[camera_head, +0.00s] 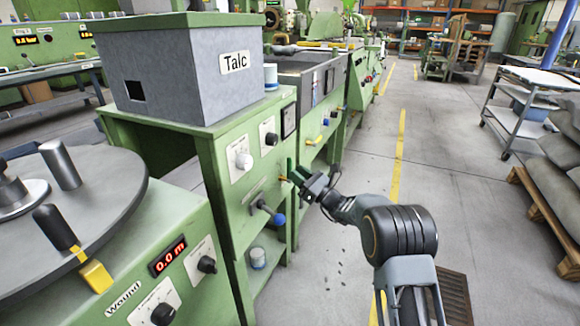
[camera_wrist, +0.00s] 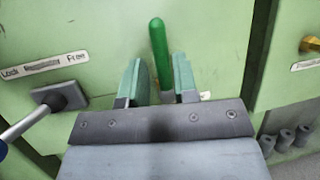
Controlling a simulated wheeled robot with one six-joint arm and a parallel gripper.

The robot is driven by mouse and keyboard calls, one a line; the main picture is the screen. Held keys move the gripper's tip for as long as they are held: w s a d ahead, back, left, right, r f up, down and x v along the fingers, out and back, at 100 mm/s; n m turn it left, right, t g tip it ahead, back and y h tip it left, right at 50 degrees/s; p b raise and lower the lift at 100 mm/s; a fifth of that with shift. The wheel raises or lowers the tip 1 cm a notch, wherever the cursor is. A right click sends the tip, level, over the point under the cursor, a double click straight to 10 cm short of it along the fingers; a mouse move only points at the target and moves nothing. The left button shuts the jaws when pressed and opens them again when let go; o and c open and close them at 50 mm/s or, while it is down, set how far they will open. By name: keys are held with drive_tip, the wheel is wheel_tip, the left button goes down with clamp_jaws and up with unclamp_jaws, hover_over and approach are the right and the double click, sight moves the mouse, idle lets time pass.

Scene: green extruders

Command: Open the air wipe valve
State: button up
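A green rod-like handle (camera_wrist: 158,45) stands upright against the pale green panel in the wrist view. I take it as the air wipe valve's handle; its label is hidden. My gripper (camera_wrist: 159,72) is open, with one green finger on each side of the handle's lower end. The fingers look apart from it, and its bottom is hidden behind my gripper. In the head view my gripper (camera_head: 296,174) is at the right edge of the green machine's front, below its dials. Contact cannot be told there.
A lever with a blue ball (camera_head: 278,219) sticks out left of my gripper; its grey base (camera_wrist: 60,98) shows in the wrist view. A brass-coloured fitting (camera_wrist: 310,44) is at the right. The grey Talc box (camera_head: 185,70) stands on top.

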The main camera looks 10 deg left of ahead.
drive_tip(key=p+v, duration=0.2)
drive_tip(key=v, duration=0.8)
drive_tip(key=shift+r+g+p, duration=0.15)
drive_tip(key=shift+g+p, duration=0.15)
drive_tip(key=s+a+r+n+g+h+p, duration=0.1)
drive_tip(key=s+r+n+g+h+p, duration=0.2)
drive_tip(key=s+r+n+g+p, duration=0.55)
drive_tip(key=s+a+r+n+g+h+p, duration=0.2)
drive_tip(key=s+r+n+h+p, duration=0.25)
drive_tip(key=s+r+p, duration=0.8)
drive_tip(key=s+d+r+n+t+h+p, duration=0.1)
drive_tip(key=s+d+r+n+h+p, duration=0.4)
drive_tip(key=r, duration=0.5)
drive_tip(key=s+d+r+n+t+h+p, duration=0.2)
drive_tip(key=s+d+r+n+h+p, duration=0.3)
drive_tip(key=d+r+p, duration=0.5)
drive_tip(key=shift+d+n+h+p, duration=0.35)
drive_tip(key=shift+n+h+p, duration=0.15)
drive_tip(key=shift+h+p, duration=0.45)
drive_tip(key=shift+c, duration=0.3)
